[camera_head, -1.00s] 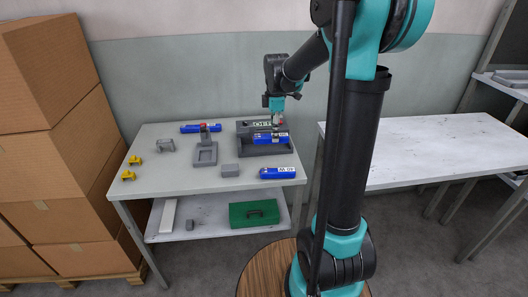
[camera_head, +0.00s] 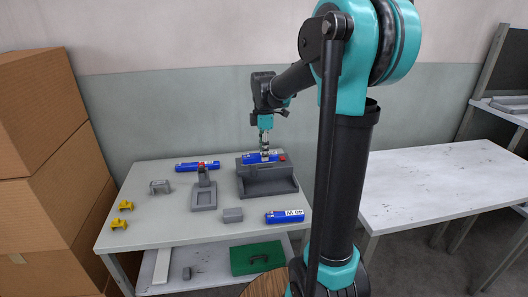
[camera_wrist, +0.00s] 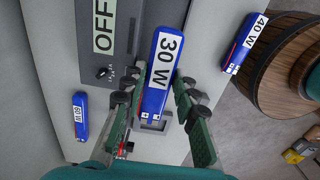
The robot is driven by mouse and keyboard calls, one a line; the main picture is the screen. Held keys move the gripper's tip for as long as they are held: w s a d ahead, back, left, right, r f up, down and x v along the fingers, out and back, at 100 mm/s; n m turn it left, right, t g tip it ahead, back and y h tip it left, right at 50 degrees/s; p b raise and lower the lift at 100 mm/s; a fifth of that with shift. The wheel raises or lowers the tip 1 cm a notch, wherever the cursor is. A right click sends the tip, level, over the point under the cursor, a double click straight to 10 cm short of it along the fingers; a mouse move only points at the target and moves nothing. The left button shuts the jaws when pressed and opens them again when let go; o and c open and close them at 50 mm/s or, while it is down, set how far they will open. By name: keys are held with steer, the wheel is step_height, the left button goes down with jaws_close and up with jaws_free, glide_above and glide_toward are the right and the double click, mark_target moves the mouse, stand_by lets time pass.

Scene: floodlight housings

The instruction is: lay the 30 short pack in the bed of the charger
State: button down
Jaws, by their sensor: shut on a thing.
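My gripper (camera_head: 265,146) is shut on the blue 30 W pack (camera_head: 262,157), which has a white label. In the wrist view the pack (camera_wrist: 157,78) lies lengthwise between the fingers (camera_wrist: 156,112), its label facing the camera. The grey charger (camera_head: 268,188) stands at the back right of the left table. Its OFF panel shows in the wrist view (camera_wrist: 104,27) beside the pack. In the head view the pack is in front of that panel and above the bed, apparently clear of it. The bed looks empty; part is hidden.
A 40 W pack (camera_head: 285,216) lies at the table's front right. Another blue pack (camera_head: 197,165) lies at the back. A grey stand (camera_head: 204,192), small grey block (camera_head: 232,215), grey bracket (camera_head: 160,187) and yellow pieces (camera_head: 122,213) share the table. The right table (camera_head: 440,185) is bare.

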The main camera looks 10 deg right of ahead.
steer(key=shift+f, duration=4.95)
steer(key=shift+f, duration=1.45)
steer(key=c, duration=1.1)
jaws_free()
